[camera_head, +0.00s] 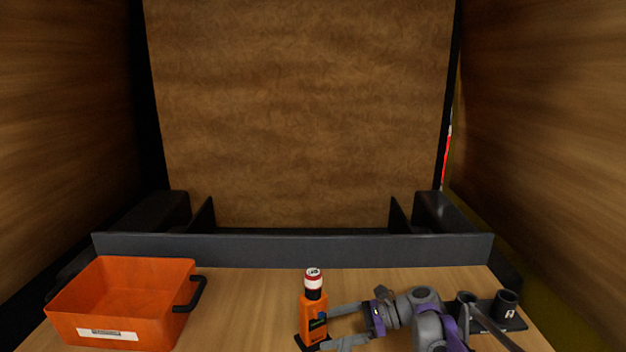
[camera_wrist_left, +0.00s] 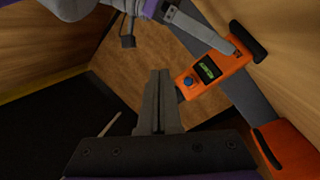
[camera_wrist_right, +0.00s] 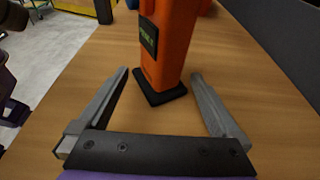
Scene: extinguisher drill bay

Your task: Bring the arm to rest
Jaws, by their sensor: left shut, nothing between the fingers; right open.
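An orange device (camera_head: 313,318) with a dark screen and black base stands on the table at the front middle. A red and white cylinder shows at its top in the head view. My right gripper (camera_head: 324,329) reaches in from the right and is open, with its fingertips beside the device's lower part. In the right wrist view the device (camera_wrist_right: 170,45) stands at the gap between the spread fingers. My left gripper (camera_wrist_left: 160,75) is shut and empty. It is out of the head view. The left wrist view shows the device (camera_wrist_left: 215,70) with its screen and a blue button.
An orange bin (camera_head: 75,310) with a black handle stands at the left of the table. A black holder (camera_head: 512,322) with cup-like sockets, one marked A, is at the right, partly behind a grey bar. A dark ledge (camera_head: 290,250) runs along the back. The table between bin and device is clear.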

